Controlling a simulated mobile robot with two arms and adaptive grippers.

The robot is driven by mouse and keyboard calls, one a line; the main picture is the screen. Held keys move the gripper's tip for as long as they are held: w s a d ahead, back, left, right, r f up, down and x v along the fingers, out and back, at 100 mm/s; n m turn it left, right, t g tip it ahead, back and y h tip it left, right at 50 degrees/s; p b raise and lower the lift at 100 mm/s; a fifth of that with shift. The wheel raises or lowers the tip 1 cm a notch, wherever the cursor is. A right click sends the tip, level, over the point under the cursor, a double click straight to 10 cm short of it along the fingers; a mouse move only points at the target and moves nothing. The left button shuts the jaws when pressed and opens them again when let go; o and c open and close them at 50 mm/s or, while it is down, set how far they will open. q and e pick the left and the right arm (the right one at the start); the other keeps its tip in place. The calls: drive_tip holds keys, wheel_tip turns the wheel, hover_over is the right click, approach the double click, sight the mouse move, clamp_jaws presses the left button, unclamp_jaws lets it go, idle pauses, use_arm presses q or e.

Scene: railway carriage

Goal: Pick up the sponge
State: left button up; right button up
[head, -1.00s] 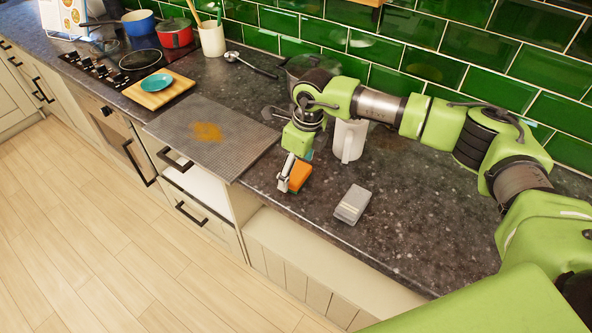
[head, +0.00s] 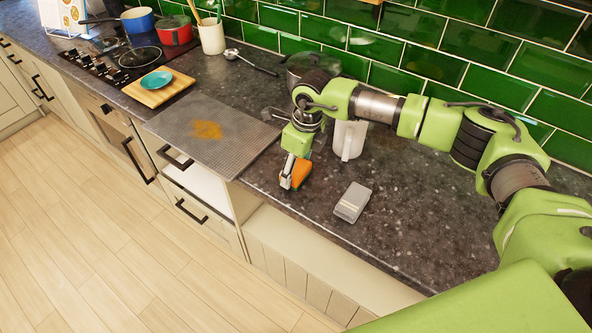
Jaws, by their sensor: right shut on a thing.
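The orange sponge (head: 302,174) is at the dark countertop, right of the grey mat, in the head view. My right gripper (head: 288,178) reaches down over it from above and is shut on it. The gripper's finger covers the left part of the sponge. I cannot tell whether the sponge still touches the counter. My left gripper is not in view.
A grey mat (head: 237,152) with an orange-brown stain lies left of the sponge. A grey box (head: 352,202) and a white pitcher (head: 349,141) stand to the right. A dark pot (head: 307,66) is behind my arm. The counter's right part is clear.

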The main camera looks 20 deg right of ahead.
sight(295, 169)
drive_tip(key=shift+r+b, duration=0.3)
drive_tip(key=shift+s+a+r+b, duration=0.15)
drive_tip(key=shift+r+b, duration=0.2)
drive_tip(key=shift+r, duration=0.3)
drive_tip(key=shift+s+r+b, duration=0.1)
drive_tip(key=shift+r+b, duration=0.25)
drive_tip(key=shift+r, duration=0.25)
drive_tip(key=s+a+r+b, duration=0.2)
drive_tip(key=s+r, duration=0.2)
drive_tip(key=s, duration=0.2)
drive_tip(key=s+a+r+b, duration=0.2)
drive_tip(key=s+r+b, duration=0.1)
drive_tip(key=s+r, duration=0.2)
drive_tip(key=shift+s+r, duration=0.25)
drive_tip(key=shift+s, duration=0.75)
drive_tip(key=shift+w, duration=0.1)
drive_tip(key=shift+c, duration=0.4)
